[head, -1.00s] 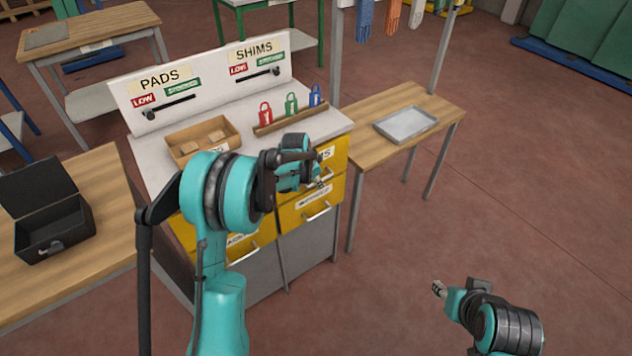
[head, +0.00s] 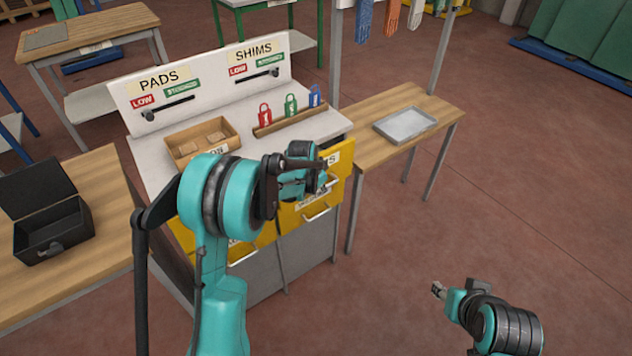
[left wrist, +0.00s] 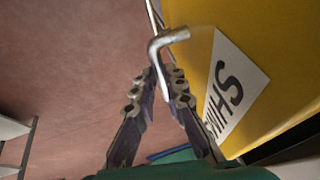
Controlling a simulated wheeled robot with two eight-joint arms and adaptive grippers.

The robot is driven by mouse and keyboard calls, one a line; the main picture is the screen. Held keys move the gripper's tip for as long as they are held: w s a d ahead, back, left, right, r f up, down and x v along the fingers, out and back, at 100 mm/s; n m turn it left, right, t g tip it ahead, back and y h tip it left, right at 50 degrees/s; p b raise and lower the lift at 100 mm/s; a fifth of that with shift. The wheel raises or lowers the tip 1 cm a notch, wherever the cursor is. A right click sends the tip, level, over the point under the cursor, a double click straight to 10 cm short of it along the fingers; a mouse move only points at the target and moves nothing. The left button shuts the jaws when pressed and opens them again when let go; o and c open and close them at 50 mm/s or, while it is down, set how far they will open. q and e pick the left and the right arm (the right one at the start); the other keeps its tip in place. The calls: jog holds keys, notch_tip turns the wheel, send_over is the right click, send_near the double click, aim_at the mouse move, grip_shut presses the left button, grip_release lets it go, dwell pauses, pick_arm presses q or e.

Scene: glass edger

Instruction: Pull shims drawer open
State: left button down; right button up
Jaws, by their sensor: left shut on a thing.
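The shims drawer (head: 347,167) is the upper right yellow drawer of the cabinet. Its front stands a little forward of the cabinet, so it is partly open. In the left wrist view its yellow front (left wrist: 240,25) carries a white SHIMS label (left wrist: 232,88) and a grey bar handle (left wrist: 166,40). My left gripper (head: 323,180) is at this handle; in the left wrist view its fingertips (left wrist: 161,73) are closed on the bar. In the head view my arm hides most of the handle and part of the label. My right gripper (head: 438,288) is away over the floor; its finger gap is too small to judge.
A lower drawer (head: 325,214) sits below the shims drawer. The cabinet top holds a wooden pads box (head: 180,152) and coloured lock-shaped tags (head: 291,104). A side table (head: 362,150) with a grey tray (head: 405,123) stands right. The floor in front is clear.

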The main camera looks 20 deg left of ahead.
pick_arm(q)
jog(key=s+d, duration=1.4)
jog(key=d, duration=0.4)
jog(key=shift+s+d+b, duration=0.35)
jog(key=shift+d, duration=0.05)
jog(key=c, duration=1.6)
grip_release()
jog(key=v, duration=1.2)
jog(key=s+a+n, duration=0.2)
jog(key=s+a, duration=0.2)
jog(key=a, duration=0.1)
jog(key=s+a+r+n+t, duration=0.1)
jog(key=s+a+n, duration=0.2)
jog(key=s+a, duration=0.2)
jog(key=s+a+r+n+t+y, duration=0.1)
jog(key=s+a+n, duration=0.2)
jog(key=a, duration=0.3)
jog(key=shift+s+r, duration=0.25)
jog(key=shift+s, duration=0.45)
